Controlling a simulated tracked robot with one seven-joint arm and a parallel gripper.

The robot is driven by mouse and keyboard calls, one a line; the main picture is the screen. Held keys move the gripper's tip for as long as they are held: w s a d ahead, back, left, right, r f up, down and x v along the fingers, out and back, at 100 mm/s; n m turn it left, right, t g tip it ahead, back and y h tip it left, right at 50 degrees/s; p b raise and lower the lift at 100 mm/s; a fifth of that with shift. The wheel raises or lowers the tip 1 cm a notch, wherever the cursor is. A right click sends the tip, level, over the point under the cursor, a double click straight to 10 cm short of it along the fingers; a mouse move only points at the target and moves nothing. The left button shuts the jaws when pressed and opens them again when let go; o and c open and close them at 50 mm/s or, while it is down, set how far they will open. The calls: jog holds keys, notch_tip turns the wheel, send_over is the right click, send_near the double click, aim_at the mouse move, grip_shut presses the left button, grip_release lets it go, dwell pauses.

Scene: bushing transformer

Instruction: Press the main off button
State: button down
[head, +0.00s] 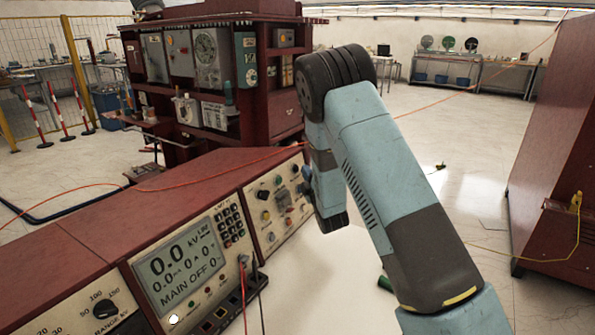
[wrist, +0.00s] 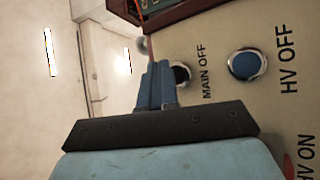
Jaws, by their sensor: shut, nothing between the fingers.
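The main off button (wrist: 181,73) is dark with a metal ring, beside the printed words MAIN OFF in the wrist view. My gripper (wrist: 155,72) is shut and empty. Its blue fingers are just left of the button and cover part of its ring. I cannot tell whether they touch the panel. In the head view my gripper (head: 306,173) is at the right end of the control panel (head: 262,232), and I cannot make out the main off button there.
In the wrist view a blue HV OFF button (wrist: 246,64) sits right of the main off button, and a red button (wrist: 288,166) shows by HV ON. In the head view the display (head: 180,265) reads MAIN OFF. An orange cable (head: 200,180) crosses the console top.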

jog(key=shift+s+d+r, duration=0.2)
jog(key=shift+s+d, duration=0.25)
jog(key=shift+d, duration=0.25)
jog(key=shift+s+d+r, duration=0.2)
jog(key=shift+s+d, duration=0.25)
jog(key=shift+d, duration=0.2)
jog(key=shift+s+d+r, duration=0.2)
jog(key=shift+s+d, duration=0.25)
jog(key=shift+d, duration=0.25)
jog(key=shift+r, duration=0.1)
